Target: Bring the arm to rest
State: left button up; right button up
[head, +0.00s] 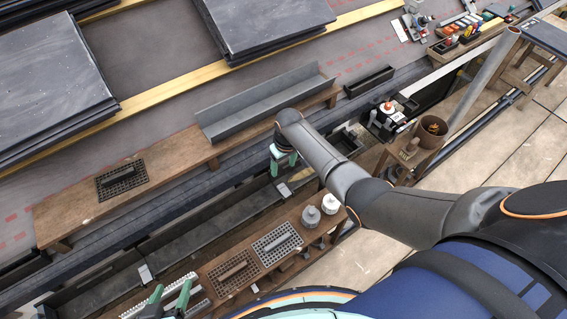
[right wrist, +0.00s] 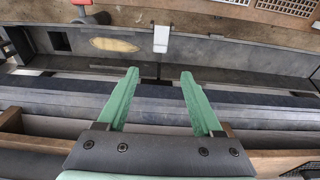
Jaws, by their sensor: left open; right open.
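My right arm reaches from the lower right of the head view across to the plank. Its gripper (head: 284,162) points down beside the plank's front edge, over the dark gutter. In the right wrist view the two green fingers of this gripper (right wrist: 159,78) stand apart with nothing between them. My left gripper (head: 172,288) shows at the bottom left of the head view. Its green fingers are spread and I see nothing held. It is near the perforated trays, and its lower part is cut off by the frame edge.
A wooden plank (head: 75,207) carries a grey metal channel (head: 262,103) and a dark perforated mat (head: 122,181). Stacks of dark slates (head: 45,80) lie behind. Perforated trays (head: 277,243) and grey and white pots (head: 311,216) stand in front. A brown bucket (head: 431,131) is at right.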

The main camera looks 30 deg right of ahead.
jog(key=shift+f, duration=0.1)
dwell(0.3)
jog(key=s+a+f+n+t+y, duration=0.1)
jog(key=s+a+f+t, duration=0.15)
jog(key=s, duration=0.35)
jog(key=s+a+f+t, duration=0.1)
jog(key=s+a+t, duration=0.15)
jog(key=s, duration=0.35)
jog(key=s+a+r+t+y, duration=0.25)
jog(key=s+a+r, duration=0.35)
jog(key=s+r, duration=0.35)
pick_arm(q)
jog(key=s+a+r+p, duration=0.1)
jog(key=a+r+p, duration=0.2)
jog(key=r+p, duration=0.9)
jog(key=p, duration=0.4)
jog(key=shift+s+r+n+y+p, duration=0.2)
jog(key=shift+r+n+y+p, duration=0.1)
jog(key=shift+y+p, duration=0.1)
pick_arm(e)
jog(key=s+d+r+h, duration=0.1)
jog(key=s+d+r, duration=0.1)
jog(key=r, duration=1)
jog(key=shift+d+r+m+t, duration=0.3)
jog(key=shift+d+t, duration=0.05)
jog(key=shift+d, duration=0.3)
pick_arm(q)
jog(key=shift+f, duration=0.1)
